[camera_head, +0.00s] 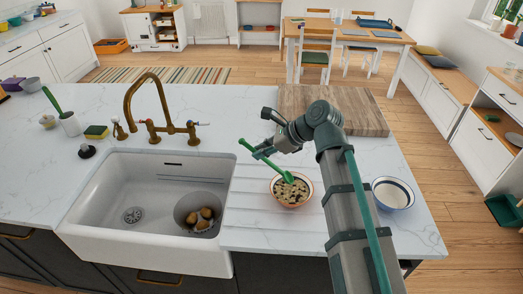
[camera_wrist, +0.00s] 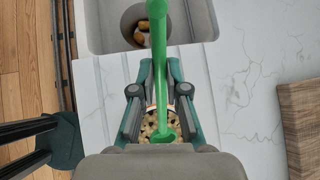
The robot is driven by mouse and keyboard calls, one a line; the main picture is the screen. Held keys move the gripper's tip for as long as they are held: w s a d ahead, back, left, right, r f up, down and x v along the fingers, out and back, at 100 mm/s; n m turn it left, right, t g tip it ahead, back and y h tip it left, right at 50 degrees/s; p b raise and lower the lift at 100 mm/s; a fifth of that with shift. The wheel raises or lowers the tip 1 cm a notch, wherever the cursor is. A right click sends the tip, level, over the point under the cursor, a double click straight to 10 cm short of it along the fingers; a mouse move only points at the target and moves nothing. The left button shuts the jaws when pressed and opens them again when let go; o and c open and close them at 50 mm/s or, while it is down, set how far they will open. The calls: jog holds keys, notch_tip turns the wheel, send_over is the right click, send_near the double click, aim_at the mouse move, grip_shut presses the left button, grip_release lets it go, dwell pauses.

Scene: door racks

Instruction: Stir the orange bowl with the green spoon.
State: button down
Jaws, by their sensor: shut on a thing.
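The orange bowl (camera_head: 292,206) stands on the white counter right of the sink and holds a speckled dark-and-pale mixture. The green spoon (camera_head: 272,164) is slanted, with its head at the bowl's contents and its handle rising up to the left. My gripper (camera_head: 262,152) is shut on the spoon's handle, above and left of the bowl. In the wrist view the spoon (camera_wrist: 158,60) runs between the fingers, and its lower end lies over the mixture. The fingers partly hide the bowl there. How deep the spoon's head sits is unclear.
A white sink (camera_head: 150,195) with a round pot (camera_head: 198,212) of brown items lies left of the bowl. A blue-rimmed white bowl (camera_head: 393,194) stands right of my arm. A wooden board (camera_head: 355,112) lies behind. A brass tap (camera_head: 152,110) rises behind the sink.

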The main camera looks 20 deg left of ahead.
notch_tip(320, 180, down, 2)
jog(key=shift+b, duration=0.65)
jog(key=shift+f, duration=2.25)
